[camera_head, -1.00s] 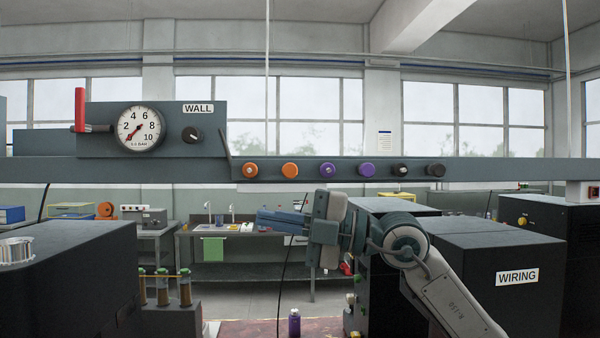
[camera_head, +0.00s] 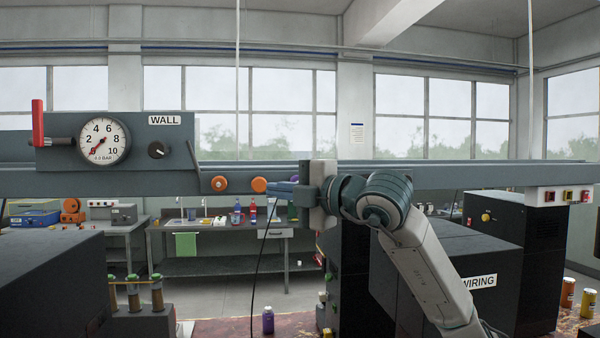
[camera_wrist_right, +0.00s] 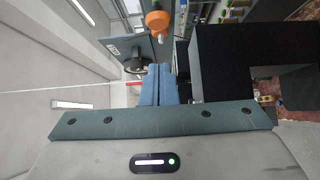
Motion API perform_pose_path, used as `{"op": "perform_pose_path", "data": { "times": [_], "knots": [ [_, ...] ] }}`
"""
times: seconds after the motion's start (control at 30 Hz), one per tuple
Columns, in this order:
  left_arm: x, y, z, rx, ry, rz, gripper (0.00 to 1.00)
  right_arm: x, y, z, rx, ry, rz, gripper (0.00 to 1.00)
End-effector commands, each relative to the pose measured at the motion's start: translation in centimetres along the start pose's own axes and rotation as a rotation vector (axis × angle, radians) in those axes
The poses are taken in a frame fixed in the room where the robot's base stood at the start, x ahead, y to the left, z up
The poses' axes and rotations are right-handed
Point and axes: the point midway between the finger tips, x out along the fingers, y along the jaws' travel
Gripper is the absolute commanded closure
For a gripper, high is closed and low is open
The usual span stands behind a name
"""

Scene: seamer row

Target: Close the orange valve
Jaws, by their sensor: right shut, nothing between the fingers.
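Two orange round knobs sit on the grey rail: the left knob (camera_head: 219,184) and the right knob (camera_head: 259,185). Neither carries a readable label, so I cannot tell which is the orange valve. My right gripper (camera_head: 273,188) is level with the rail, its blue fingers pointing left, tips close beside the right knob; contact is unclear. In the right wrist view the fingers (camera_wrist_right: 158,66) are together and empty, with an orange knob (camera_wrist_right: 157,21) beyond their tips. The gripper and arm hide the rail's other knobs. My left gripper is not in view.
A panel marked WALL (camera_head: 178,133) carries a pressure gauge (camera_head: 104,142), its needle near 0, a black knob (camera_head: 158,150) and a red-handled lever (camera_head: 38,123). Dark cabinets (camera_head: 450,250) stand below right. A purple bottle (camera_head: 268,320) stands low in front.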

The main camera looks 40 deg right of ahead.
Motion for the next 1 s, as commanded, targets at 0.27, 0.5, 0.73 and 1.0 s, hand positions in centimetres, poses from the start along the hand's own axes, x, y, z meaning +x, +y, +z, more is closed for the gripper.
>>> {"op": "perform_pose_path", "data": {
  "times": [0.27, 0.5, 0.73, 1.0],
  "knots": [
    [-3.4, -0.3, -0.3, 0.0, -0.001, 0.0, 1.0, 3.7, 0.3, 1.5, 0.002, -0.002, -0.005, 1.0],
    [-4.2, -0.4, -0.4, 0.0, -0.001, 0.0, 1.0, 5.0, 0.1, 2.7, 0.001, 0.001, -0.001, 1.0],
    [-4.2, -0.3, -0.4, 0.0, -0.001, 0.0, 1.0, 5.0, 0.0, 2.8, -0.001, 0.002, 0.001, 1.0],
    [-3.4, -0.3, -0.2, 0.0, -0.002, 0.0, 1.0, 5.4, -0.2, 3.2, 0.003, 0.001, 0.002, 1.0]
  ]
}}
